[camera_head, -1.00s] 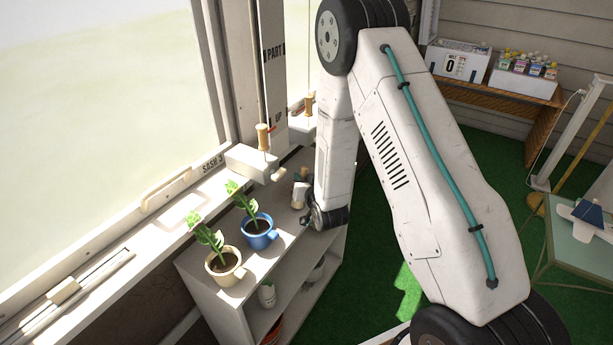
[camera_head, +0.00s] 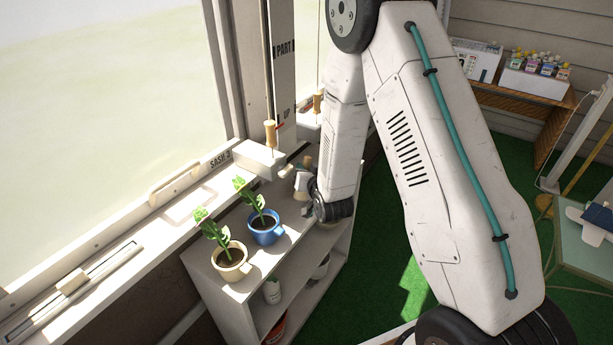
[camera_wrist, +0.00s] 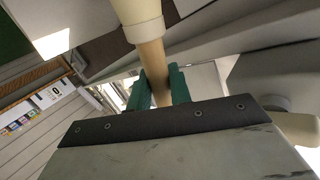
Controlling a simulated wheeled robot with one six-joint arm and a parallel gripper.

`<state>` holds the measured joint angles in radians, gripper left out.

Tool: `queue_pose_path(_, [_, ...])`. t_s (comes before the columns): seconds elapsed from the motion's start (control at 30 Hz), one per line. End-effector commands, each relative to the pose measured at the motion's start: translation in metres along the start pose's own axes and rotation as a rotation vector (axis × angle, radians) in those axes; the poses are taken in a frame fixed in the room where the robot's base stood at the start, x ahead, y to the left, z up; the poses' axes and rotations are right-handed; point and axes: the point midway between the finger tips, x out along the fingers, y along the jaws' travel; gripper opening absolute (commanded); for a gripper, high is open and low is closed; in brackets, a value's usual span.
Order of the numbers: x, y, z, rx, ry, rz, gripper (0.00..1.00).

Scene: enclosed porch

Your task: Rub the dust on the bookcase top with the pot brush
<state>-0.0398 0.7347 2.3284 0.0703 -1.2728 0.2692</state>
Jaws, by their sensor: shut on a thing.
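The bookcase (camera_head: 290,234) is a low white unit below the window; its top carries two potted plants at the near end. My gripper (camera_head: 306,190) is over the far part of that top, partly hidden by my own wrist. In the wrist view my gripper's green fingers (camera_wrist: 159,88) are shut on the wooden handle of the pot brush (camera_wrist: 150,55). A wider cream part of the brush shows beyond the handle. The bristles are not clearly visible, and I cannot tell whether they touch the top. I cannot make out the dust.
A blue pot (camera_head: 264,234) and a cream pot (camera_head: 231,270) with leafy plants stand close on the near side. The window sill (camera_head: 165,222) and a white block with a wooden-handled pin (camera_head: 270,135) border the left. A shelf with boxes (camera_head: 535,83) is at the back right.

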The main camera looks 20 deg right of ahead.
Motion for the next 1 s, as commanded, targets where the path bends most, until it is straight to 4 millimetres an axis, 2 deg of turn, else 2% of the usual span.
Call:
queue_pose_path(0.2, [-0.004, -0.005, -0.017, 0.000, 0.001, 0.000, 0.00])
queue_pose_path(0.67, [-0.005, -0.006, -0.023, 0.000, 0.002, 0.000, 0.00])
queue_pose_path(1.0, [-0.011, -0.013, -0.047, 0.000, 0.001, 0.000, 0.00])
